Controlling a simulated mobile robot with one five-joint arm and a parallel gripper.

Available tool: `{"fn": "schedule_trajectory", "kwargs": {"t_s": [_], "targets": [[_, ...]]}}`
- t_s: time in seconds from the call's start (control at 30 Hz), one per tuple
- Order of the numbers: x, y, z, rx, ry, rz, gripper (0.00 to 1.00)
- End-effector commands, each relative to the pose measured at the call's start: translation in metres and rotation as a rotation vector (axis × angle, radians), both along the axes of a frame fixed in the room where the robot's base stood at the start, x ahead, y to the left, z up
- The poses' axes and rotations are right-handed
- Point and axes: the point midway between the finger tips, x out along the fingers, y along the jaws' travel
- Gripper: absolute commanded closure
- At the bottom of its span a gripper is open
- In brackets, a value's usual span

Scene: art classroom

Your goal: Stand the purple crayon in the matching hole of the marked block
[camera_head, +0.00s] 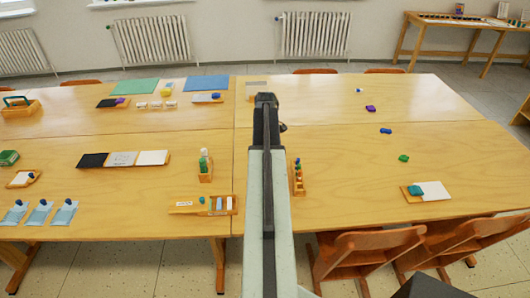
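My arm reaches up the middle of the view, with my gripper (266,99) at its far end above the table. I see it from behind, so its fingers and anything between them are hidden. A narrow wooden block (299,188) with several small coloured pieces standing in a row is on the table just right of my arm. A small purple piece (370,108) lies on the table at the right, apart from my gripper. It is too small to tell whether it is a crayon. No mark or empty hole on the block can be made out.
Small blue (386,131) and green (403,158) pieces lie on the right table (450,130). Left of my arm are a wooden stand (205,176) and a compartment tray (185,207). Chairs (372,250) stand along the front edge. The right table's middle is mostly clear.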

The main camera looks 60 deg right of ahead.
Motion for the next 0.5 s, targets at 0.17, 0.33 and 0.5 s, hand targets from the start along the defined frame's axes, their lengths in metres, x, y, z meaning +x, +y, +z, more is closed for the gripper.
{"fn": "schedule_trajectory", "kwargs": {"t_s": [0.17, 0.33, 0.5], "targets": [[0.0003, 0.0001, -0.0005, 0.000, 0.000, 0.000, 1.00], [0.0005, 0.0004, -0.0037, 0.000, 0.000, 0.001, 1.00], [0.0006, 0.0005, -0.0071, 0.000, 0.000, 0.001, 1.00]]}}
